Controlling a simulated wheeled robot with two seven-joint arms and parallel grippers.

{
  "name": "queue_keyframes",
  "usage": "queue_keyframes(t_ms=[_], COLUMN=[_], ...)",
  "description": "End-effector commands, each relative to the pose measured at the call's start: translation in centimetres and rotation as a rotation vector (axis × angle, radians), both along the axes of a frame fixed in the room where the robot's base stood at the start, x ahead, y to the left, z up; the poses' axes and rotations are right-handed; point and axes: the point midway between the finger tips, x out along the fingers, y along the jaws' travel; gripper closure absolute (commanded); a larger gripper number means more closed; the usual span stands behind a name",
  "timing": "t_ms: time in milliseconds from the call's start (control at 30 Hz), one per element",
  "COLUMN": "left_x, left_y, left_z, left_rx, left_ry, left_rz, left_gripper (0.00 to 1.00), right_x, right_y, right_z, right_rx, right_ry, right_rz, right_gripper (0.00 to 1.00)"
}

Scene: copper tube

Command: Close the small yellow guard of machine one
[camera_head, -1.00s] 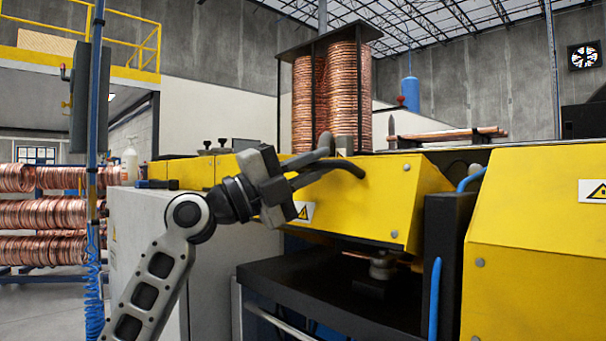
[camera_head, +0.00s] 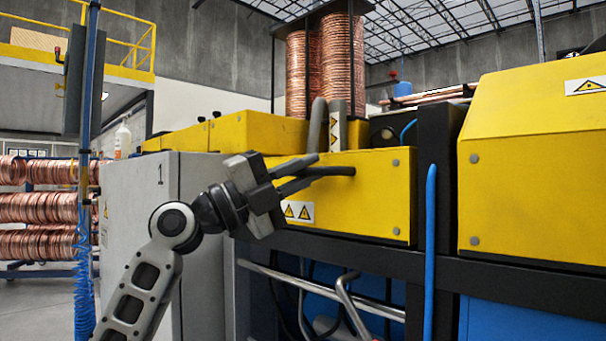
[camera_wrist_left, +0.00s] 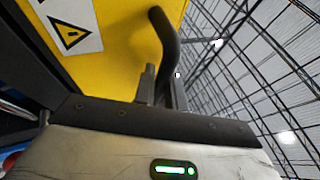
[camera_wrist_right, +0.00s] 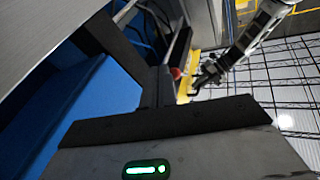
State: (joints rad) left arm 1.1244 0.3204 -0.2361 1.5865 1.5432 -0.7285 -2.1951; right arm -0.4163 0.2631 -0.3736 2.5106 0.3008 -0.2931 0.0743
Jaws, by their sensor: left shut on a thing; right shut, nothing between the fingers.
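The small yellow guard (camera_head: 372,200) is a yellow box cover with a warning label at its left end. Its front face hangs nearly upright, with its lower edge along the dark machine frame. My left gripper (camera_head: 312,172) is at the guard's front left, its fingers shut on the black handle (camera_head: 343,170).
A grey cabinet marked 1 (camera_head: 150,205) stands left of the guard. A larger yellow guard (camera_head: 535,160) is at the right, beyond a black post (camera_head: 435,190) with a blue hose. Bent metal pipes (camera_head: 345,300) run below. Copper coils (camera_head: 325,70) stand behind.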

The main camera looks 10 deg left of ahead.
Motion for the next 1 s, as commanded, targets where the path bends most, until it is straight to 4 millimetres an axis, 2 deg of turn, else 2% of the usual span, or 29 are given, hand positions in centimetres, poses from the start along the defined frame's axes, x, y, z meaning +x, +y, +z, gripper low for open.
queue_keyframes(t_ms=[33,300,333,367,767,867,1000], left_x=[0.1,0.1,0.1,0.1,0.1,-0.3,-1.5], left_y=[-0.3,-0.3,-0.3,-0.3,-0.1,0.6,2.6], left_z=[-0.7,-1.0,-1.0,-1.0,-0.8,-1.1,-2.1], left_rx=[0.014,0.018,0.018,0.018,0.012,0.010,0.012], left_ry=[0.009,0.013,0.013,0.013,0.011,0.011,0.011], left_rz=[-0.005,-0.006,-0.006,-0.006,-0.004,-0.002,0.000], left_gripper=[1.00,1.00,0.85,0.79,0.79,0.79,0.79], right_x=[0.0,0.0,0.0,0.0,0.0,0.0,0.0], right_y=[0.0,0.0,0.0,0.0,0.0,0.0,0.0], right_z=[0.0,0.0,0.0,-0.1,0.0,0.0,0.0], right_rx=[-0.002,-0.003,-0.003,-0.003,-0.003,-0.002,-0.001], right_ry=[-0.006,-0.007,-0.007,-0.007,-0.005,-0.004,0.001], right_rz=[-0.001,-0.001,-0.001,-0.001,-0.001,0.000,0.001], right_gripper=[1.00,1.00,1.00,1.00,1.00,1.00,1.00])
